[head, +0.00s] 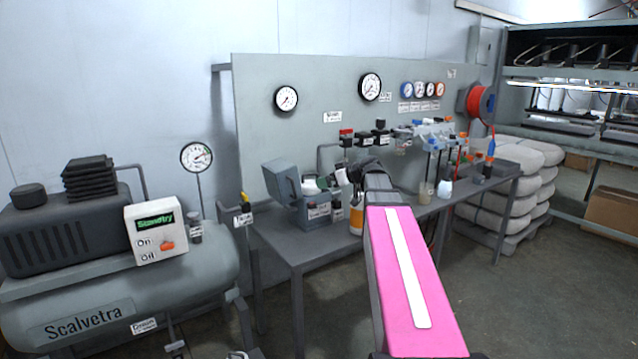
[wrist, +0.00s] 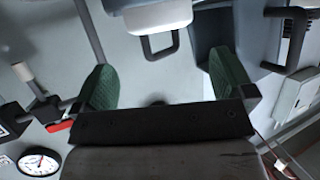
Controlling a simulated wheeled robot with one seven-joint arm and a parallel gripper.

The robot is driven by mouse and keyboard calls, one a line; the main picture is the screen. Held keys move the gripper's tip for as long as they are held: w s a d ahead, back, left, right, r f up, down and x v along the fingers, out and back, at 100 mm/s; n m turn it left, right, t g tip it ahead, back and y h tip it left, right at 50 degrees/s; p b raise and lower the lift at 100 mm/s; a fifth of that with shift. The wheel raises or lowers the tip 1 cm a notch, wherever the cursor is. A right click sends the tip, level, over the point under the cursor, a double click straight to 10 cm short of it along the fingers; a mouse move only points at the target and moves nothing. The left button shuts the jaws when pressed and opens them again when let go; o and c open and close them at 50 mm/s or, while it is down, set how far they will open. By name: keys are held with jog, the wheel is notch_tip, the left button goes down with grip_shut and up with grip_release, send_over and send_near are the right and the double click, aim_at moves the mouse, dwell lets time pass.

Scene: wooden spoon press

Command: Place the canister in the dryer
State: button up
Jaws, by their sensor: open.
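A grey box with a raised, tilted lid (head: 281,184), which looks like the dryer, stands at the left end of the workbench. My gripper (head: 335,182) is beside it, partly hidden by my pink-covered arm. In the wrist view its green-padded fingers (wrist: 160,88) are wide apart with nothing between them. Beyond the fingertips is a white container with a grey loop handle (wrist: 158,20), possibly the canister. Right of it is a grey housing (wrist: 205,35) with a dark handle (wrist: 288,42). Whether the white container is seated in the housing cannot be told.
A white bottle with an orange band (head: 356,218) stands on the workbench (head: 285,242) near the box. Several small bottles and fittings crowd the bench's right part. A compressor (head: 120,300) with a switch box (head: 156,232) is at left. A gauge panel (head: 257,150) rises behind.

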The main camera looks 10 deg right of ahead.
jog(key=v, duration=0.3)
jog(key=shift+s+d+r, duration=0.1)
jog(key=shift+d, duration=0.05)
dwell(1.1)
